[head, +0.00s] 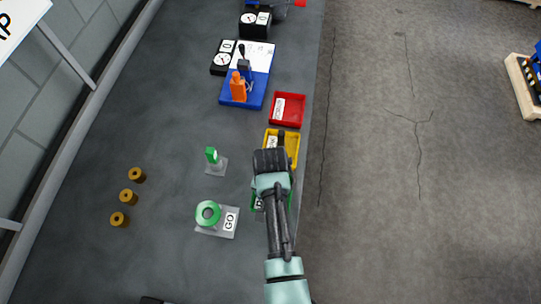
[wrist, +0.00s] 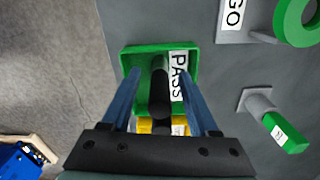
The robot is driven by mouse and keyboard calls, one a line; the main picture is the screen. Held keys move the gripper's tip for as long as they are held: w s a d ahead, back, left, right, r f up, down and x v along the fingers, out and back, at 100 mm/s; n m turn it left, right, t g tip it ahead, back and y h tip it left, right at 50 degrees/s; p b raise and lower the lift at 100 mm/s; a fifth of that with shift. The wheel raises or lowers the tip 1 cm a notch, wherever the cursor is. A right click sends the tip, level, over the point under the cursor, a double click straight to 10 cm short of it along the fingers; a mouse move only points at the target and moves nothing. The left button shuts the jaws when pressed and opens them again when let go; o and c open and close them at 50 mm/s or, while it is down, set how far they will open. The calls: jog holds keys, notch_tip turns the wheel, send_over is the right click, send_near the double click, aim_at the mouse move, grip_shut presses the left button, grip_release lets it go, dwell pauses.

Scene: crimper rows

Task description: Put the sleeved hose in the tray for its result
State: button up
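The dark sleeved hose (wrist: 160,90) shows between my gripper's fingers in the wrist view, with visible gaps on both sides. It is over or in the green tray (wrist: 126,62), which has a PASS label; whether it rests on the tray floor is unclear. A dark end (head: 281,137) shows over the yellow tray (head: 295,155) in the head view. My gripper (wrist: 160,75) points down at the green tray with its blue fingers apart. In the head view, my wrist and arm hide most of the green tray (head: 289,198).
A red tray (head: 291,115) stands beyond the yellow one. Left of the trays are a green ring gauge (head: 208,213) labelled GO and a small green gauge (head: 212,155). A blue-based crimper (head: 240,88) stands farther back. Brass ferrules (head: 129,196) sit at left.

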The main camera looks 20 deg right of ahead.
notch_tip(320, 180, up, 12)
jog(key=shift+r+b, duration=0.2)
jog(key=shift+b, duration=0.25)
jog(key=w+a+r+n+t+h, duration=0.1)
jog(key=w+r+n+t, duration=0.1)
jog(key=w+r+t, duration=0.9)
jog(key=w+a+r+n+t+h, duration=0.15)
jog(key=w+r, duration=0.55)
jog(key=r, duration=1.1)
jog(key=s+a+r+n+t, duration=0.1)
jog(key=a+r+t, duration=0.15)
jog(key=r, duration=0.55)
jog(key=s+a+r+n+t, duration=0.15)
jog(key=r+t, duration=0.25)
jog(key=r, duration=0.5)
jog(key=s+a+r+n+t+y, duration=0.1)
jog(key=s+r+t, duration=0.3)
jog(key=r, duration=0.5)
jog(key=s+a+r+n+t+y, duration=0.1)
jog(key=s+a+r+t, duration=0.2)
jog(key=s+r, duration=0.5)
jog(key=shift+s+r+n+t, duration=0.3)
jog(key=shift+s+r+t, duration=0.15)
jog(key=shift+t, duration=0.25)
